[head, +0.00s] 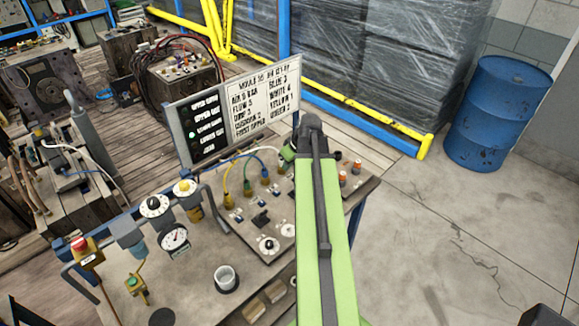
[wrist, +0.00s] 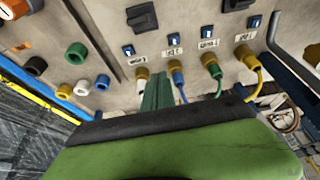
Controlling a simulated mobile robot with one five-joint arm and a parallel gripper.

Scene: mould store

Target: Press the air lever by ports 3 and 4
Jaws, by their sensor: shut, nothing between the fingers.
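The panel (wrist: 105,45) carries two black levers. In the wrist view one black lever (wrist: 142,17) sits by the yellow plug (wrist: 141,74) and the blue plug (wrist: 178,77). The other black lever (wrist: 237,5), cut by the top edge, is by the green and right yellow plugs; the head view shows one black lever (head: 261,218) left of my arm. Port numbers are too small to read, so I cannot confirm which lever serves ports 3 and 4. My gripper (wrist: 157,76) is shut and empty, its green fingers in front of the plug row, apart from both levers. My arm hides part of the panel in the head view.
A sign board (head: 240,112) stands behind the panel. Hoses loop from the plugs.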

